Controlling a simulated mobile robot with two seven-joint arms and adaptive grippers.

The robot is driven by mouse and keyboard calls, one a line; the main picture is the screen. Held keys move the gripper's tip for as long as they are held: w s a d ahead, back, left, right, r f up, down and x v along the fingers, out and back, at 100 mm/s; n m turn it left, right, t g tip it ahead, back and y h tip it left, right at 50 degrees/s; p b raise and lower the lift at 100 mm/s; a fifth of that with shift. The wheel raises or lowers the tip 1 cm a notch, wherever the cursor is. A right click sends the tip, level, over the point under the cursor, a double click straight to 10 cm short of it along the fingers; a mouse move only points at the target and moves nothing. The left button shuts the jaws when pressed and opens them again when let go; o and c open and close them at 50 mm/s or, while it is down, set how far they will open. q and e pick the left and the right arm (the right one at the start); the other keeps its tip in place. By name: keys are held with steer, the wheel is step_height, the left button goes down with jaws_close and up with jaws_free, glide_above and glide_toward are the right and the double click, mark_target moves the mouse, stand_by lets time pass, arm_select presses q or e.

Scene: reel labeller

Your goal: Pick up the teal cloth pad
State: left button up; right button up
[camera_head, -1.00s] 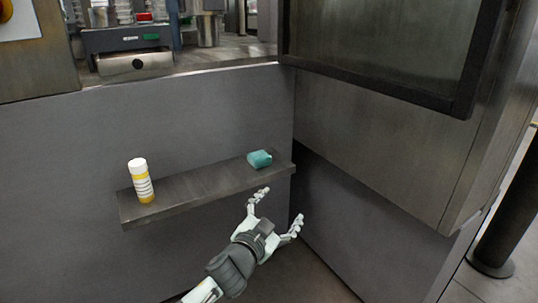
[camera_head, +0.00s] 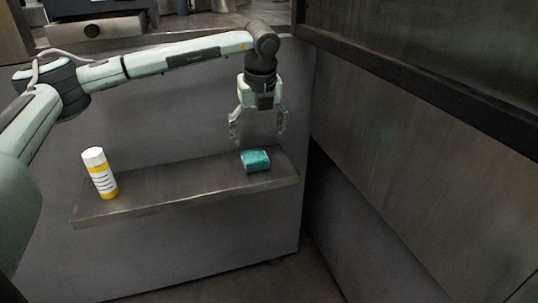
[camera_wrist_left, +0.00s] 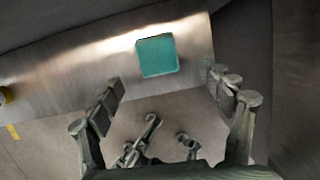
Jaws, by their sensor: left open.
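The teal cloth pad (camera_head: 256,161) lies on a narrow grey shelf (camera_head: 150,198), near its right end. It also shows in the left wrist view (camera_wrist_left: 157,55), beyond the fingertips and between their lines. My left gripper (camera_head: 258,138) points down above the pad, open and empty, with its fingers spread and apart from the pad. In the left wrist view its two fingers (camera_wrist_left: 172,92) stand wide apart. My right gripper is not in view.
A white and yellow bottle (camera_head: 101,174) stands upright near the shelf's left end. A grey wall panel is behind the shelf. A dark-framed cabinet (camera_head: 420,150) rises close on the right. The shelf between bottle and pad is clear.

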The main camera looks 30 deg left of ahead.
mark_target(255, 155)
arm_select(q)
steer(key=shift+a+f, duration=0.1)
steer(key=shift+a, duration=0.4)
steer(key=x, duration=0.7)
steer(key=shift+d+f, duration=0.2)
steer(key=c, duration=1.1)
steer(key=shift+r, duration=0.1)
steer(key=shift+c, duration=0.2)
